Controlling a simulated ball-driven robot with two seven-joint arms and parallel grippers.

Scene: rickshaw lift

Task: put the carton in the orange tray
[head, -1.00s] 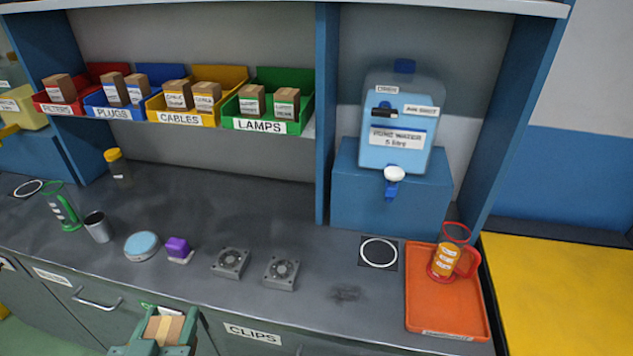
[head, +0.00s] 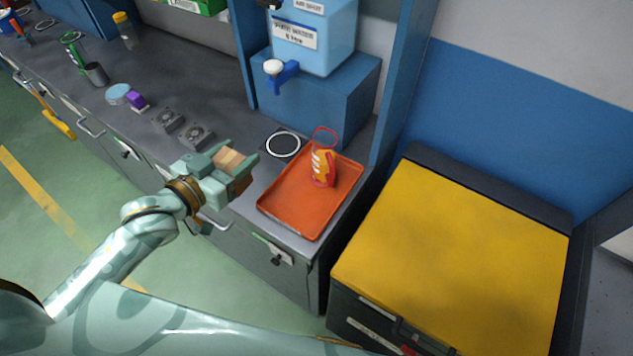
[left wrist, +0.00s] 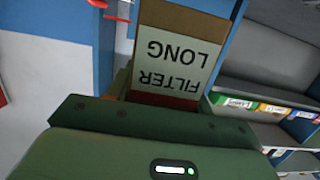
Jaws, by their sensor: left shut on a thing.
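My left gripper (head: 241,171) is shut on a brown carton (head: 229,160). It holds the carton beside the left edge of the orange tray (head: 282,208), apart from the tray as far as the head view shows. In the left wrist view the carton (left wrist: 182,52) fills the top middle, with a white label reading "FILTER LONG" upside down. The tray lies on the right end of the grey counter. A red-rimmed jug with orange contents (head: 323,165) stands in its far part; the near part is bare. My right gripper is not in view.
A white ring mark (head: 283,144) lies left of the tray, below the blue water dispenser (head: 313,38). Two grey fan blocks (head: 197,136) sit further left. A yellow-topped cabinet (head: 455,255) stands right of the counter.

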